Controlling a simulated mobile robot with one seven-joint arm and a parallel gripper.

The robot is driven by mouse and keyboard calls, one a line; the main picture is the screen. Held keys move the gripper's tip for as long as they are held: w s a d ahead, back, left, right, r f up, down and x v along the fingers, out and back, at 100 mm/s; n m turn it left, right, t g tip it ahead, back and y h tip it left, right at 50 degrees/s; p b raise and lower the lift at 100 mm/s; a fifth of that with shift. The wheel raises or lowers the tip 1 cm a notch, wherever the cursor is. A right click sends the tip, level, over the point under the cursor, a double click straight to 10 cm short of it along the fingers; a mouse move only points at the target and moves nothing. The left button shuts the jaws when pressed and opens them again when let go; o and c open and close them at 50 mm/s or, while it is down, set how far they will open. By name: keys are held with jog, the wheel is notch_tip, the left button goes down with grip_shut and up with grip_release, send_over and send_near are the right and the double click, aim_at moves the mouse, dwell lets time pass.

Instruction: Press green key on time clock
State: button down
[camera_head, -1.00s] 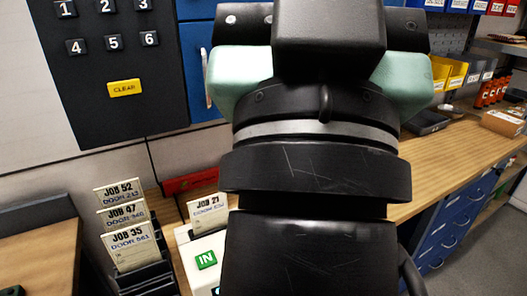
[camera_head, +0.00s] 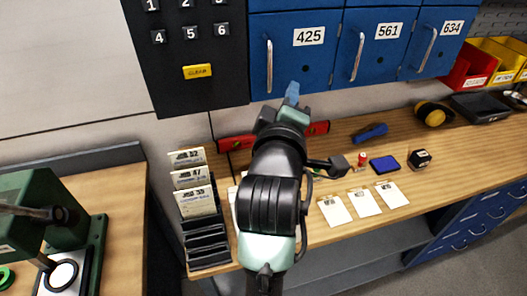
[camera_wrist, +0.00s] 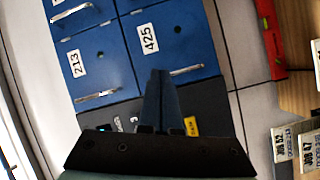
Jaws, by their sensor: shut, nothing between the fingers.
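The time clock is mostly hidden behind my arm in the head view. Only a pale edge (camera_head: 233,203), probably its side, shows left of the arm, and its green IN key is out of sight. My gripper (camera_head: 292,93) is shut and empty, raised in front of the blue lockers (camera_head: 330,73). In the wrist view its closed fingertips (camera_wrist: 160,82) point toward locker 425 (camera_wrist: 150,38), and no green key shows there.
A job-card rack (camera_head: 205,245) stands beside my arm. A red level (camera_head: 236,143) lies behind. White cards (camera_head: 366,203) lie right. A green machine (camera_head: 35,205) stands far left.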

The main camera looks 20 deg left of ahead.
jog(key=s+a+f+n+g+p, duration=0.2)
jog(key=f+n+p, duration=0.1)
jog(key=f, duration=0.4)
jog(key=s+a+f+n+g+p, duration=0.2)
jog(key=f+n+g+p, duration=0.1)
jog(key=f+n, duration=0.3)
jog(key=s+a+f+n+g+p, duration=0.2)
jog(key=f+n+g+p, duration=0.1)
jog(key=f, duration=0.4)
jog(key=shift+s+a+f+n+h, duration=0.15)
jog(key=shift+s+f+n+h, duration=0.2)
jog(key=shift+n, duration=0.55)
jog(key=shift+f, duration=0.1)
notch_tip(320, 180, down, 7)
jog(key=b, duration=0.7)
jog(key=shift+r, duration=0.2)
jog(key=shift+f+b, duration=0.5)
jog(key=shift+f, duration=0.45)
jog(key=shift+f, duration=0.1)
jog(key=shift+f, duration=0.35)
